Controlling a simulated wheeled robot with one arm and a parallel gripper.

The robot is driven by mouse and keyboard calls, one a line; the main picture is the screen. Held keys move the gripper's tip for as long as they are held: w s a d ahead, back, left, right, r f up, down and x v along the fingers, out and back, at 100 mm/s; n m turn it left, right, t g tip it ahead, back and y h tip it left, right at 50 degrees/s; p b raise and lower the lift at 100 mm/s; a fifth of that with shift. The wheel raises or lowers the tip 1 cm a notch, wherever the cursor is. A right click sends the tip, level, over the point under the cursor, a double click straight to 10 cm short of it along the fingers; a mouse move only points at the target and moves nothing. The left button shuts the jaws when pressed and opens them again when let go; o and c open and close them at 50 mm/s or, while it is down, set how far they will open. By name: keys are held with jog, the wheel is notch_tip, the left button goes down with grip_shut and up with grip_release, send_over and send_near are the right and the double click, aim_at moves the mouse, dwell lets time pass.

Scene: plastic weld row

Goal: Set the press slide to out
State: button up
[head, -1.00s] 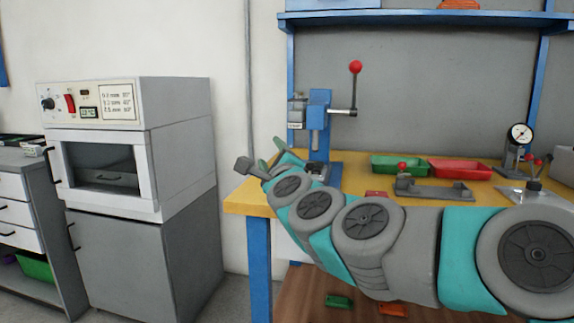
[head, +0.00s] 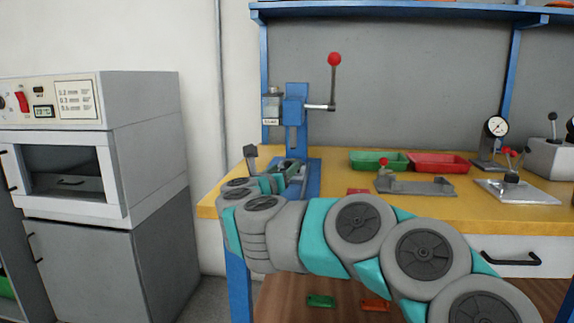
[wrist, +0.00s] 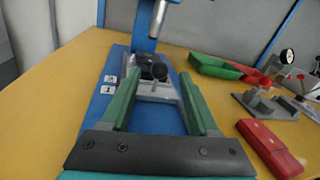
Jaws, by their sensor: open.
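The blue press (head: 295,105) stands at the left end of the yellow bench, with a red-balled lever at its upper right. In the wrist view, its slide (wrist: 160,90) is a light grey plate on the blue base, with a black knob (wrist: 158,72) at its far part, below the ram. My gripper (wrist: 158,80) is open, its two green fingers reaching along the base on either side of the slide and knob. I cannot tell whether they touch it. In the head view my gripper (head: 284,168) is at the press base, partly hidden by my wrist.
Green (head: 378,161) and red (head: 437,164) trays sit right of the press, with a grey fixture (head: 415,185) in front. A red block (wrist: 270,145) lies close right of my gripper. A dial gauge stand (head: 495,135) is further right. Left of the press the bench is clear.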

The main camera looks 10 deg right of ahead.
aim_at(287, 166)
jog(key=x, duration=0.4)
jog(key=shift+d, duration=0.1)
grip_shut()
dwell(0.3)
dwell(0.9)
